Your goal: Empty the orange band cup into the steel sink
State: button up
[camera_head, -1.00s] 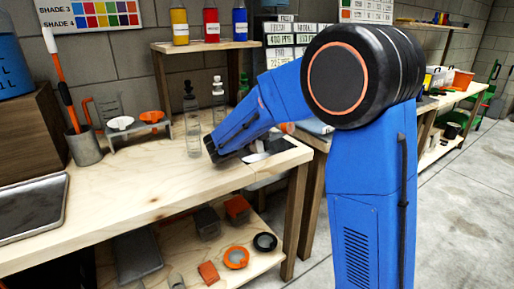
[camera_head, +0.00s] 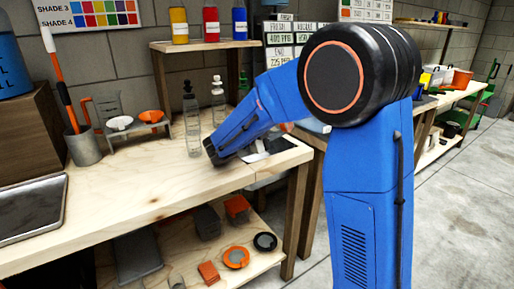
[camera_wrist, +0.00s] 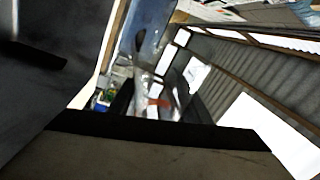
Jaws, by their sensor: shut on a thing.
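My gripper (camera_head: 222,150) is low over the right part of the plywood bench, partly hidden by my blue forearm. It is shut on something. In the wrist view, a clear, blurred shape with an orange streak (camera_wrist: 158,102) shows just past a dark edge of my gripper; it looks like the orange band cup, but its tilt and contents cannot be told. A pale and dark patch (camera_head: 264,149) lies on the bench behind my wrist; I cannot tell whether it is the steel sink.
Two clear bottles (camera_head: 192,125) stand close left of my gripper. A rack with white and orange funnels (camera_head: 150,117) and a grey pot (camera_head: 83,147) are further left. A grey tray (camera_head: 35,210) lies at the front left. The bench middle is clear.

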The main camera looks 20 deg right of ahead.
jog(key=shift+w+a+r+n, duration=0.25)
jog(key=shift+r+n, duration=0.15)
jog(key=shift+n, duration=0.3)
dwell(0.3)
jog(key=shift+w+a+r+n+t+h+p, duration=0.15)
jog(key=shift+w+r+n+t+p, duration=0.1)
jog(key=shift+r+n, duration=0.3)
jog(key=shift+w+a+r+n+t+h+p, duration=0.15)
jog(key=shift+r+n+t, duration=0.1)
jog(key=shift+r+n, duration=0.3)
